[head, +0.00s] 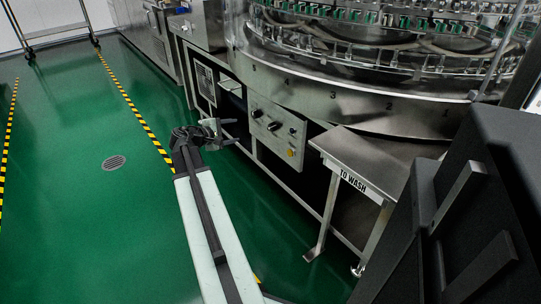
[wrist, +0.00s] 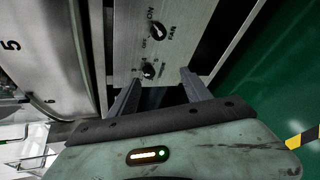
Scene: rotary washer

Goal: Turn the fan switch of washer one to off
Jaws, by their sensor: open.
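In the head view a grey control panel (head: 272,136) with several dark knobs and a yellow switch sits below the large steel washer (head: 345,100). In the wrist view the panel shows a black switch (wrist: 157,31) with what looks like ON, OFF and FAN lettering beside it; its exact setting is hard to tell. A second dark knob (wrist: 149,71) shows nearer my fingertips. My gripper (head: 222,133) is open and empty, left of the panel in the head view. In the wrist view its fingers (wrist: 160,80) point toward the panel, and I see no contact with either switch.
A steel table (head: 375,160) marked TO WASH stands right of the panel. Steel frame legs run along the washer's base. Open green floor (head: 90,210) with yellow-black tape and a drain (head: 114,162) lies to the left.

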